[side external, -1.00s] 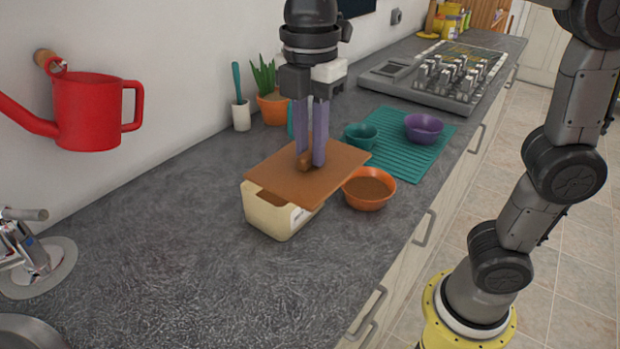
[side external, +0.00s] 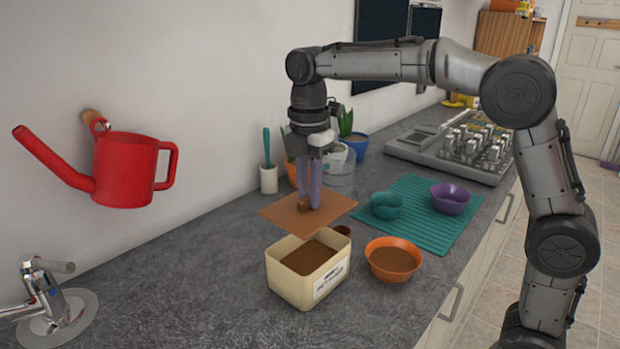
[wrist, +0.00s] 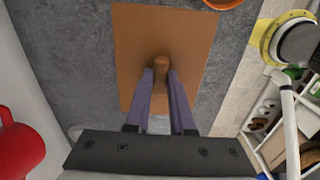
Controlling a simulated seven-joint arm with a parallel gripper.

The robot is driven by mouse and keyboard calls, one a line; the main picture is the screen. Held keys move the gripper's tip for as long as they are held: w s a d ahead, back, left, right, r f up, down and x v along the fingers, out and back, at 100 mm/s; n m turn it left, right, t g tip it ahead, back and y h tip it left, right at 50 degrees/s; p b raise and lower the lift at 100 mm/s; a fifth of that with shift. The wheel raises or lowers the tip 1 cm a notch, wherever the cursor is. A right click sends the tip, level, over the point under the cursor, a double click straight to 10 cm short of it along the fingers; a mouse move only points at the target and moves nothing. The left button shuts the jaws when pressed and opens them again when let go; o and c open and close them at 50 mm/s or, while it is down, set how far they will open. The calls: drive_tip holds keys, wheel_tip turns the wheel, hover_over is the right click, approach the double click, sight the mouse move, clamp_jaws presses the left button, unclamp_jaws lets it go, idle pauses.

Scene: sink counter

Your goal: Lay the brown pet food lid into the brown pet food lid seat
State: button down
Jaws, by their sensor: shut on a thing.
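The brown lid (side external: 283,216) is a flat rectangular board with a small knob. My gripper (side external: 309,205) is shut on the knob and holds the lid roughly level in the air. In the side view the lid appears behind the cream pet food box (side external: 290,286), apart from it. The box stands open on the counter, with brown contents inside; its open top is the lid's seat. In the wrist view the lid (wrist: 135,40) hangs below my gripper (wrist: 160,74), with the knob between the fingers; the box is not visible there.
An orange bowl (side external: 402,277) of brown food stands right of the box. A teal mat (side external: 425,236) carries a teal cup (side external: 386,206) and a purple bowl (side external: 451,199). Potted plants stand behind the lid. The counter in front and left is clear.

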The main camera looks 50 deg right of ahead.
drive_tip(key=shift+f, duration=0.55)
drive_tip(key=shift+f, duration=2.8)
drive_tip(key=shift+f, duration=0.2)
drive_tip(key=shift+f, duration=0.75)
drive_tip(key=c, duration=0.7)
unclamp_jaws()
